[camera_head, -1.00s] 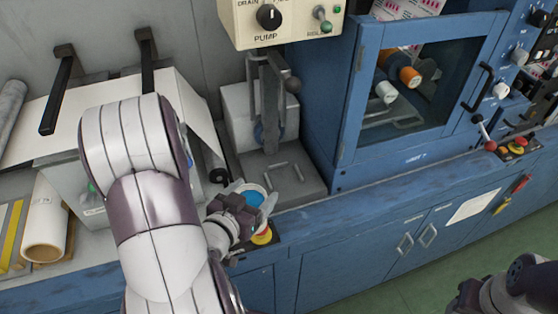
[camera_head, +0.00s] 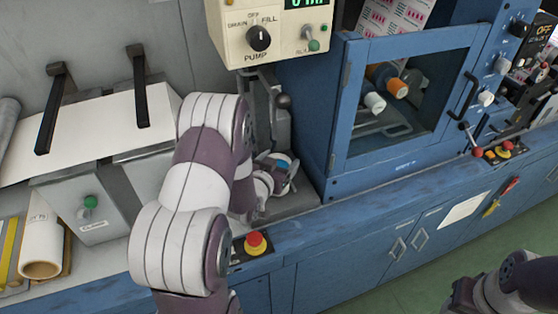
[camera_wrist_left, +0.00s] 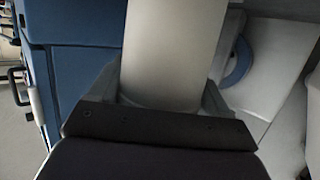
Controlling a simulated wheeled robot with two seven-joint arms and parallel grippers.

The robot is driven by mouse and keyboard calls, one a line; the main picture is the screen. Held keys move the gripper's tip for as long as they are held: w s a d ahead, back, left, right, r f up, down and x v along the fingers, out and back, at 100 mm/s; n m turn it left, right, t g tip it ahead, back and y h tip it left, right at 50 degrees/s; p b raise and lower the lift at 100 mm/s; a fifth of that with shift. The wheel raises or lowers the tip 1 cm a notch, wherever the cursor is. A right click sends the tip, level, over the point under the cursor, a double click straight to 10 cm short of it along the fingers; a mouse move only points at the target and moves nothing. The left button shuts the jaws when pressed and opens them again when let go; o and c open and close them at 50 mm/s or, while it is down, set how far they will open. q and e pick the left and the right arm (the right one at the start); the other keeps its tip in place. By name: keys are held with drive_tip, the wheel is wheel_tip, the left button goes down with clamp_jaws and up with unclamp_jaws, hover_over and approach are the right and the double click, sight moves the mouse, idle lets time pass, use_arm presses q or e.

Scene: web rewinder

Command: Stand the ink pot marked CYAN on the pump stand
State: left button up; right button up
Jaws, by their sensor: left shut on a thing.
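The ink pot (camera_wrist_left: 172,45) is a plain pale grey cylinder in the left wrist view, held between the two grey fingers of my left gripper (camera_wrist_left: 160,95). No CYAN label shows on the side in view. In the head view a little of its blue content (camera_head: 284,163) shows beside the gripper, and my arm hides much of the rest. The gripper and pot are over or at the grey pump stand (camera_head: 304,198), below the pump panel. I cannot tell whether the pot touches the stand. My right gripper is not in view; only part of my right arm shows at the lower right.
The pump panel (camera_head: 270,32) with its knob overhangs the stand. A lever with a dark ball end (camera_head: 283,102) stands behind the gripper. A red emergency button (camera_head: 255,243) is in front. A blue cabinet with a window door (camera_head: 405,95) stands right of the stand.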

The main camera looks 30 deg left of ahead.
use_arm(q)
drive_tip(key=shift+f, duration=0.15)
drive_tip(key=o, duration=1.4)
drive_tip(key=shift+r, duration=0.3)
drive_tip(key=a+v, duration=0.1)
drive_tip(key=v, duration=1.1)
drive_tip(key=s+d+m+g+h, duration=0.1)
drive_tip(key=s+d+g, duration=0.8)
drive_tip(key=d+g, duration=0.2)
drive_tip(key=shift+d+f+g+b, duration=0.3)
drive_tip(key=shift+g, duration=0.8)
